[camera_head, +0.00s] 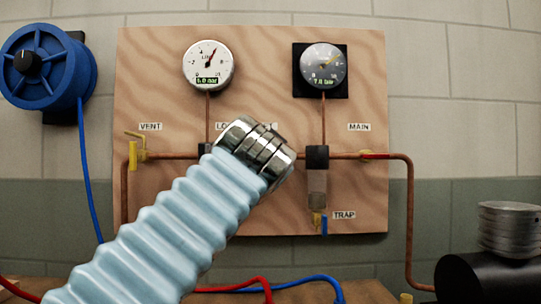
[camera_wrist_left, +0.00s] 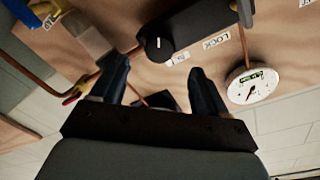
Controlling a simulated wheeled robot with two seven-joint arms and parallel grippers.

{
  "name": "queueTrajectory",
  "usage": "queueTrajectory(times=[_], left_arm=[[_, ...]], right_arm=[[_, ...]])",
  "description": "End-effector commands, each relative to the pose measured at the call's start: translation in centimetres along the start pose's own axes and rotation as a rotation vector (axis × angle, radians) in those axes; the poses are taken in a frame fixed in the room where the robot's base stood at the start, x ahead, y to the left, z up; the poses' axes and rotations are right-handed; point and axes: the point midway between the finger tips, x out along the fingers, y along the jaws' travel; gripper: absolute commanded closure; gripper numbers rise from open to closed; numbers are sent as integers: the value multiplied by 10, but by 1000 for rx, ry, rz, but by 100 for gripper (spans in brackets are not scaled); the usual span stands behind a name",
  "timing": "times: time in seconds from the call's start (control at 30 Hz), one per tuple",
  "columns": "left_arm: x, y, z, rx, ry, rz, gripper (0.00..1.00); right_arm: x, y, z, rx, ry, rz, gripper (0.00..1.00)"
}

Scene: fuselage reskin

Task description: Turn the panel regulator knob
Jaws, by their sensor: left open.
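The regulator knob (camera_wrist_left: 157,47) is black and round with a white mark on its face. It sits on a black regulator body (camera_wrist_left: 195,24) on the wooden panel (camera_head: 160,80). My left gripper (camera_wrist_left: 158,66) is open and empty in the left wrist view. Its two dark fingers point at the panel, and the knob appears just past the fingertips, roughly centred between them. I cannot tell whether they touch. In the head view my left arm, in a pale blue ribbed sleeve with a metal end, hides the regulator and the gripper. My right gripper is not in view.
A white gauge (camera_head: 208,65) and a dark gauge (camera_head: 323,66) are on the panel's upper part. Copper pipe (camera_head: 175,156) runs across it, with a yellow vent valve (camera_head: 133,152) and a red-handled main valve (camera_head: 374,156). A blue hose reel (camera_head: 47,66) hangs at left.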

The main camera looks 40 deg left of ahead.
Motion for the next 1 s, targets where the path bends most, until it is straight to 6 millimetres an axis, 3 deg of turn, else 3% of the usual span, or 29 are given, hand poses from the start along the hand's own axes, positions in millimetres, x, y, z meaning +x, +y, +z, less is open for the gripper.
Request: queueTrajectory(times=[0.1,0.33,0.5,0.77,1.0], left_arm=[[29,-2,-1,0,-4,1,25],[68,-2,-2,1,-1,-1,25],[79,-1,-1,0,0,0,25],[80,0,-1,0,2,0,25],[79,0,-1,0,1,0,60]], right_arm=[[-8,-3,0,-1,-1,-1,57],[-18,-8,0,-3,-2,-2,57],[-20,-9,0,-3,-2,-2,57],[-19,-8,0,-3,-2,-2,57],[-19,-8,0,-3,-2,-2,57]])
